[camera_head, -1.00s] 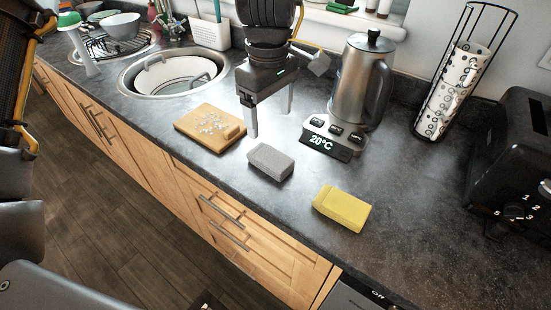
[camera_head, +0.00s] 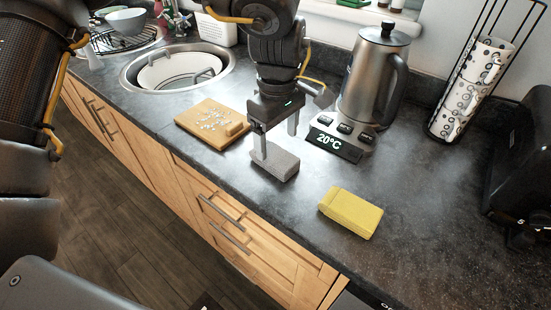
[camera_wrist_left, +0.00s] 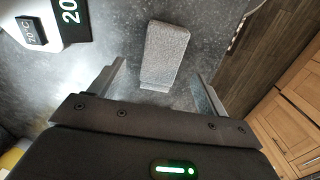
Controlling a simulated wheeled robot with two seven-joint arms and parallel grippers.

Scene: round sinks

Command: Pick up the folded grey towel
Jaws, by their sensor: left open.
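The folded grey towel (camera_head: 277,166) lies on the dark countertop, between the cutting board and the yellow sponge-like block. It also shows in the left wrist view (camera_wrist_left: 165,48), its long side running away from the gripper. My left gripper (camera_head: 278,146) points down at the towel, open and empty. In the left wrist view the fingers (camera_wrist_left: 160,72) stand apart on either side of the towel's near end, with gaps between. In the head view one finger covers part of the towel. I cannot tell the exact height of the fingertips. My right gripper is not in view.
A wooden board (camera_head: 208,126) with white bits lies left of the towel. A yellow block (camera_head: 350,212) lies to the right. A steel kettle (camera_head: 374,75) on its base (camera_head: 337,140) stands behind. The round sink (camera_head: 178,70) is at the back left. The counter's front edge is near.

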